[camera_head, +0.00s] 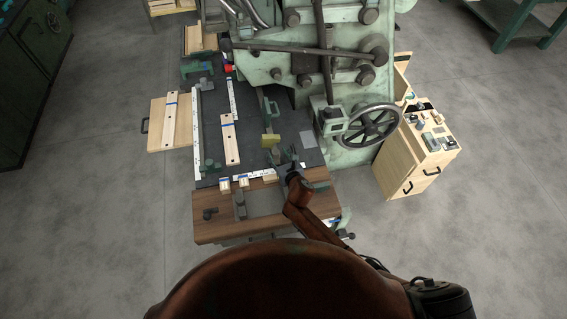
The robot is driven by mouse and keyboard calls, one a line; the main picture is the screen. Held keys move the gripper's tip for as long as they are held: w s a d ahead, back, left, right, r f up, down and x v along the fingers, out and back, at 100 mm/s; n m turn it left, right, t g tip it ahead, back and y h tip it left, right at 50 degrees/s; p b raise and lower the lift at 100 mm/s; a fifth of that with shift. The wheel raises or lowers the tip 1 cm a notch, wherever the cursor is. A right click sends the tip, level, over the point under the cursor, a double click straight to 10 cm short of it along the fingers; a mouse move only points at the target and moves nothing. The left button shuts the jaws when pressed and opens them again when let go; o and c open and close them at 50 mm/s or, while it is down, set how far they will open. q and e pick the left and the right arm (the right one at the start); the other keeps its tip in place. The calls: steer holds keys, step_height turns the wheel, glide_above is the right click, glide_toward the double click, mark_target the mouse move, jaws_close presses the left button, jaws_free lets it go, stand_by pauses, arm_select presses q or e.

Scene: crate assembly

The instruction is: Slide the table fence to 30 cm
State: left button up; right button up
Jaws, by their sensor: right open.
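The dark machine table (213,150) stands left of the large green machine. A narrow grey-green bar (262,106), which looks like the table fence, runs lengthwise on it with a yellow block (270,140) at its near end. White scale strips lie on the table; their numbers are too small to read. My right gripper (280,158) is open over the near right part of the table, just below the yellow block. I cannot tell whether it touches the bar. My left gripper is not in view.
A drilled wooden board (230,138) lies mid-table; another (171,124) lies on a side shelf at left. A brown wooden ledge (213,230) is at the front. A handwheel (368,127) and wooden cabinet (420,152) stand at right.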

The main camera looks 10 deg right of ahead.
steer(key=v, duration=0.9)
steer(key=shift+s+r, duration=0.2)
steer(key=shift+s, duration=0.1)
steer(key=shift+d, duration=0.15)
